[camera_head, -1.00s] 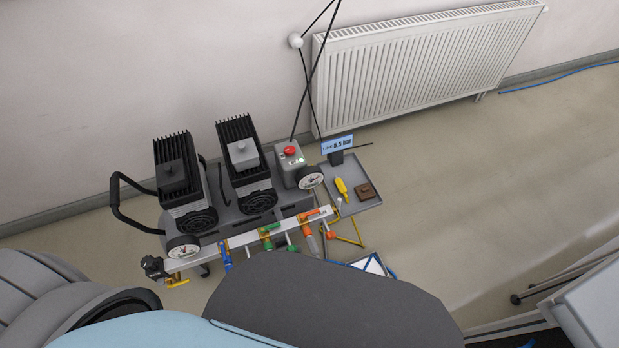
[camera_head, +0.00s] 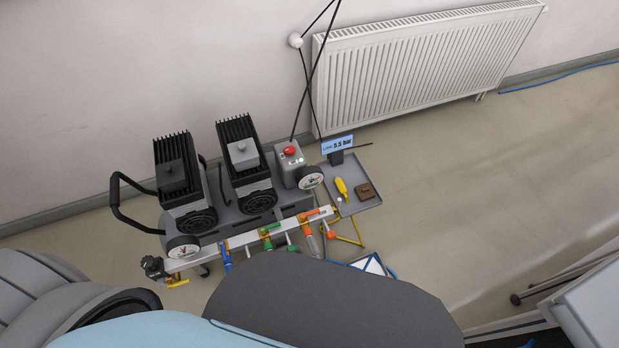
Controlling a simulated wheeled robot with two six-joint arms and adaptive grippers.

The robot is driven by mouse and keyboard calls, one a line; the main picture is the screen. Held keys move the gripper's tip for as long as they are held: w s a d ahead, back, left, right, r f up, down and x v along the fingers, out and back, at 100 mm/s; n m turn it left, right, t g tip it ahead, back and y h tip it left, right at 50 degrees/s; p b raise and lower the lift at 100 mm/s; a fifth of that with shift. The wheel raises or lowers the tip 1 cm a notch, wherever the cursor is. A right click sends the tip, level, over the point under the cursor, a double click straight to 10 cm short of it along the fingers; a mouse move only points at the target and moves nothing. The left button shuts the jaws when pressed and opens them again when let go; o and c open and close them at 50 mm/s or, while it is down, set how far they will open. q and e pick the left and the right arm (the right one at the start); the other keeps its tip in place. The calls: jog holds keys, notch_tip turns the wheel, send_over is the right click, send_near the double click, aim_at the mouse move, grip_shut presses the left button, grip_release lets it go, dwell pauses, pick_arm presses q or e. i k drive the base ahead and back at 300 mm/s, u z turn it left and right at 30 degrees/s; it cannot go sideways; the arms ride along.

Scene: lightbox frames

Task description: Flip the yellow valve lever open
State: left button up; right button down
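The yellow valve lever (camera_head: 179,283) shows at the left end of the pale pipe manifold (camera_head: 243,239), just below a dark fitting (camera_head: 154,267). It is small, and I cannot tell its exact setting. The manifold runs in front of the grey compressor (camera_head: 232,219). Blue, green and orange valve parts also sit along it. Neither of my grippers is in view. A dark grey and light blue part of my own body fills the bottom middle.
A grey tray (camera_head: 370,206) at the compressor's right holds a yellow tool (camera_head: 341,188) and a brown block (camera_head: 364,191). A small display (camera_head: 338,144) reads about 5.3 bar. A radiator (camera_head: 425,65) hangs on the wall. Open floor lies to the right.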

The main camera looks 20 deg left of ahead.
aim_at(179, 284)
jog(key=u, duration=1.2)
jog(key=k, duration=0.5)
jog(key=z, duration=0.4)
jog(key=i, duration=0.6)
jog(key=u, duration=0.4)
